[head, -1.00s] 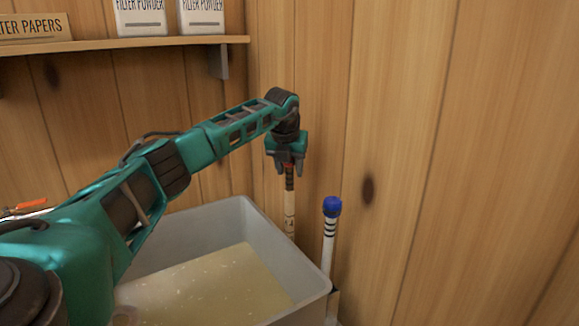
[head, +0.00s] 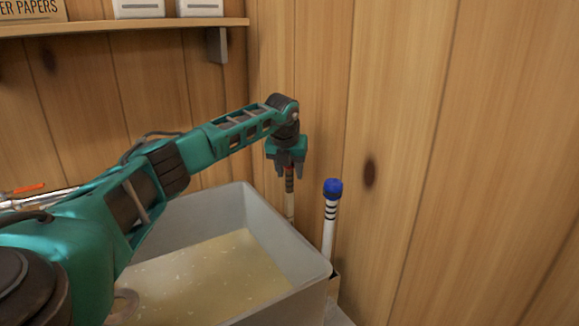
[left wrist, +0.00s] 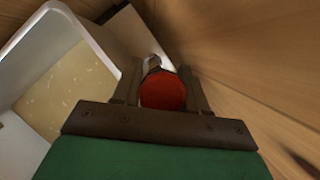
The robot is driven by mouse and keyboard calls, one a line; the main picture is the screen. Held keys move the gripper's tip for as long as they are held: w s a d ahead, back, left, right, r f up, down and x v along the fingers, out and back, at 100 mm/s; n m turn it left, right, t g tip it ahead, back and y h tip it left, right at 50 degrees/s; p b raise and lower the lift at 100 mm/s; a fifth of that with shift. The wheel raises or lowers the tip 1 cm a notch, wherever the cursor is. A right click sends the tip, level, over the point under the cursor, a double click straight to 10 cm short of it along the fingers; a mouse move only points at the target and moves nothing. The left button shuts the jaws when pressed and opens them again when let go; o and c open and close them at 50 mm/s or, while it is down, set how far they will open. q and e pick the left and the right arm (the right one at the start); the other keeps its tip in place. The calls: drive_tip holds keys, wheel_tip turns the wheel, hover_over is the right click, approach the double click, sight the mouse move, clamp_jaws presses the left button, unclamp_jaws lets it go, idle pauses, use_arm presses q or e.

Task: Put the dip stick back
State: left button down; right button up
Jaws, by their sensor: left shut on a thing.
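The dip stick (head: 290,200) is pale with dark bands and a red top end. It hangs upright below my left gripper (head: 288,168), at the far right side of the pan, close to the wooden wall. My left gripper is shut on its top. In the left wrist view the red end (left wrist: 163,91) sits between the two fingers. The lower end of the stick is hidden behind the pan wall. My right gripper is not in view.
A grey pan (head: 300,262) of pale yellow liquid stands below my left arm. A white stick with a blue cap (head: 333,189) stands upright at its right, near the wall. A shelf (head: 130,25) with boxes is on the back wall.

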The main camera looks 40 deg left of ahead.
use_arm(q)
drive_tip(key=shift+f, duration=0.1)
unclamp_jaws()
idle(0.7)
